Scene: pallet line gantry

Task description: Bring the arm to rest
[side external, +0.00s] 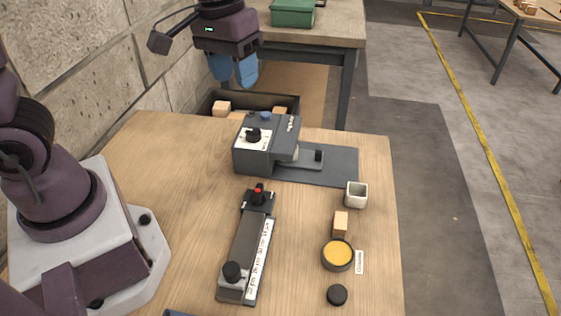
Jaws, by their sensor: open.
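My gripper (234,71) is at the top of the side external view, above the far edge of the wooden table (184,190). Its two blue fingers point down and stand slightly apart, with nothing between them. It hangs clear of the things on the table. My arm's base stands at the left, and the links between base and gripper are mostly out of the picture.
A grey device with a black knob (258,150) stands on the table on a dark mat (335,172). A slider fixture (247,245), square cup (356,195), wooden block (341,223), yellow-filled dish (338,255) and black cap (337,295) lie nearer. A rough wall (70,60) runs close at left.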

